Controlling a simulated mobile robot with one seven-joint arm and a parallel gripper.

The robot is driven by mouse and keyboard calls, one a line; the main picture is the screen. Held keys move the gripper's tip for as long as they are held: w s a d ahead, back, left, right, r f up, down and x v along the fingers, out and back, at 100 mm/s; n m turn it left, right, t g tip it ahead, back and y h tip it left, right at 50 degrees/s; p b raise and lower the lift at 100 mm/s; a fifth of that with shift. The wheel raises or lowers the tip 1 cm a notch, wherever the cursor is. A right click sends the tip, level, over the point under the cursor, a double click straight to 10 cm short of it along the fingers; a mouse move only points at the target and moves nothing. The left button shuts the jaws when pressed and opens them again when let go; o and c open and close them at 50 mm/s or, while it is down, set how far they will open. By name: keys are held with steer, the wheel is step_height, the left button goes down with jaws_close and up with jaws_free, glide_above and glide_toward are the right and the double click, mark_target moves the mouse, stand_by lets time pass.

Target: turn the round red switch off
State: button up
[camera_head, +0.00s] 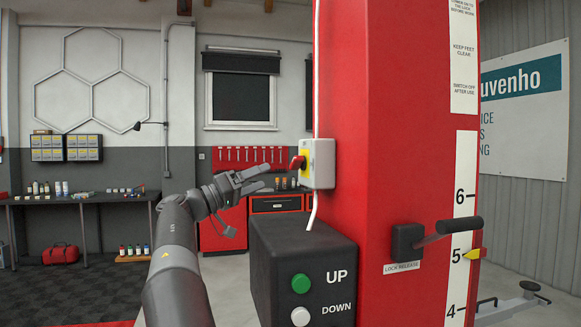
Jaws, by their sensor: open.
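The round red switch (297,163) sits on a yellow plate (306,167) on the left face of a small grey box (322,164). The box is fixed to the side of a tall red column. My gripper (268,178) is just left of the switch, with its two fingers pointing right toward it. The fingers are spread apart with nothing between them. They look apart from the switch, though the exact gap in depth cannot be told. The switch is seen edge-on, so its set position is hard to read.
The red column (398,120) fills the centre right. Below the switch is a black box (304,262) with UP and DOWN buttons. A black lever (459,225) juts from the column. A white cable (313,212) runs below the grey box. A workbench (85,200) stands far left.

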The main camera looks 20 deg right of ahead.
mark_target(292, 165)
steer(key=x, duration=1)
steer(key=shift+d, duration=0.2)
steer(key=shift+c, duration=0.6)
steer(key=c, duration=0.9)
steer(key=shift+o, duration=0.2)
